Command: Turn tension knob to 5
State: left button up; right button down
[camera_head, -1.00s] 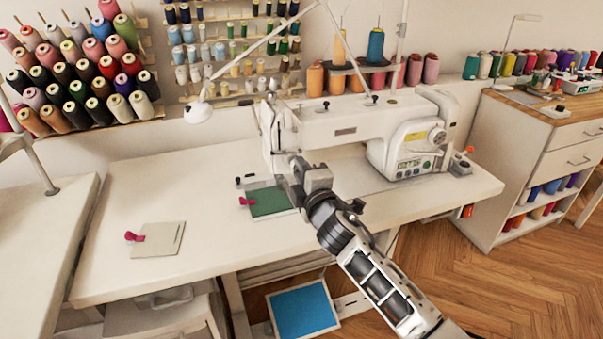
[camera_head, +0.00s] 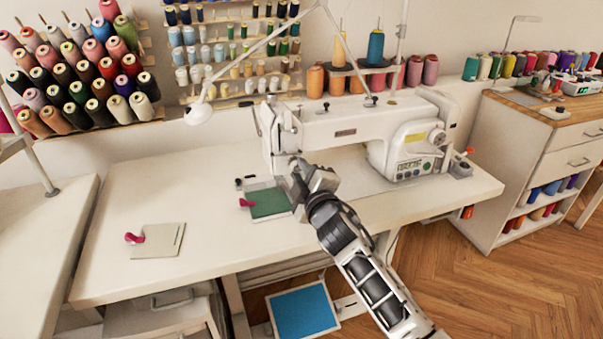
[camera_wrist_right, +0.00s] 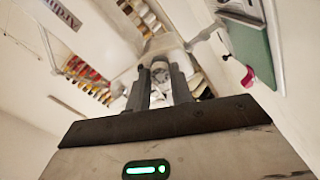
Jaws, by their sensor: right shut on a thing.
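The white sewing machine (camera_head: 345,122) stands on the pale table, its needle head (camera_head: 283,135) at the left end. My right gripper (camera_head: 296,172) is at the lower front of that head, and the wrist hides part of it. In the right wrist view my right gripper (camera_wrist_right: 160,78) has its two dark fingers on either side of a small round grey tension knob (camera_wrist_right: 160,70), shut on it. The knob's numbers are too small to read, and the knob is hidden in the head view. My left gripper is not in view.
A green pad (camera_head: 268,203) with a pink piece lies left of my right gripper. A beige pad (camera_head: 160,240) with another pink piece lies further left. A thin lamp arm (camera_head: 262,47) crosses above the machine.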

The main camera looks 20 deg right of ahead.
jog(key=c, duration=1.2)
grip_release()
jog(key=shift+c, duration=0.2)
jog(key=s, duration=1.6)
jog(key=shift+d, duration=0.25)
jog(key=s+a+f+m+g+y+p, duration=0.1)
jog(key=s+a+f+m+g, duration=0.1)
jog(key=s+f+m, duration=0.3)
jog(key=s+a+f+m+g+y+p, duration=0.2)
jog(key=s+f+m+g, duration=0.3)
jog(key=s+f, duration=0.4)
jog(key=shift+s+a+m, duration=0.55)
jog(key=shift+s+m, duration=0.15)
jog(key=shift+s, duration=0.5)
